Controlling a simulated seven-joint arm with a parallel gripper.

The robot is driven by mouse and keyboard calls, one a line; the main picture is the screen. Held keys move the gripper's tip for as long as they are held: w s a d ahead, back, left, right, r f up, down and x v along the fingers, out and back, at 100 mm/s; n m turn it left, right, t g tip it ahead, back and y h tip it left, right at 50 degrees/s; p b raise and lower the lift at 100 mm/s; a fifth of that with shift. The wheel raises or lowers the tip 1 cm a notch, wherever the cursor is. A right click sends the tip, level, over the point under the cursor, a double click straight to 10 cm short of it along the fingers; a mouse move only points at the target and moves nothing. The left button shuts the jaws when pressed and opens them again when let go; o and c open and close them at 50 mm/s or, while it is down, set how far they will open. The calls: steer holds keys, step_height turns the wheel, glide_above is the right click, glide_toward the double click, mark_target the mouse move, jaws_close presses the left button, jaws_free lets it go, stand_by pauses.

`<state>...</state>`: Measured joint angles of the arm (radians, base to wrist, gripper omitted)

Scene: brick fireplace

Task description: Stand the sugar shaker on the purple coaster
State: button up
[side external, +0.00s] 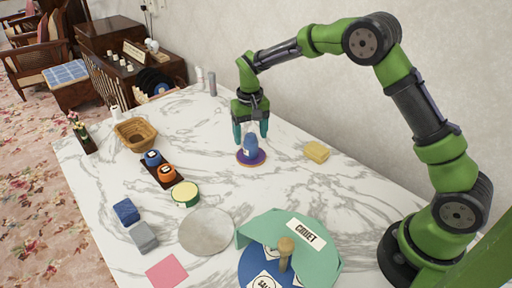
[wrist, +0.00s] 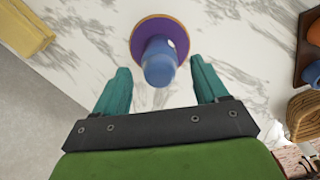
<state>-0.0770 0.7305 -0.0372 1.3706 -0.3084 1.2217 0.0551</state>
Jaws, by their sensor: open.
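A blue shaker (side external: 250,146) stands upright on the purple coaster (side external: 240,161), a round disc with an orange-yellow rim. I take it for the sugar shaker; its small white mark is too small to read. In the wrist view the shaker (wrist: 159,65) rests within the purple coaster (wrist: 146,30), its base partly hidden by its own body. My gripper (side external: 250,131) is open and empty, pointing down just above the shaker. In the wrist view its teal fingers (wrist: 160,78) are spread to either side of the shaker, with visible gaps.
A yellow block (side external: 316,152) lies right of the coaster. A dark tray (side external: 151,174) with blue and orange pieces, a wicker basket (side external: 128,135) and a round yellow-topped tin (side external: 185,192) are left. A green and blue stand (side external: 322,240) marked CRUET is in front. Marble around the coaster is clear.

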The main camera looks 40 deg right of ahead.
mark_target(251, 135)
step_height(251, 135, up, 7)
steer(key=shift+f, duration=0.1)
steer(key=s+r+t, duration=0.2)
steer(key=s+r, duration=0.4)
steer(key=r, duration=0.2)
steer(key=s+r+t+y, duration=0.2)
steer(key=s+t, duration=0.3)
steer(key=s, duration=1.6)
steer(key=shift+s+a+r, duration=0.2)
steer(key=shift+a+r, duration=0.1)
steer(key=shift+r, duration=0.2)
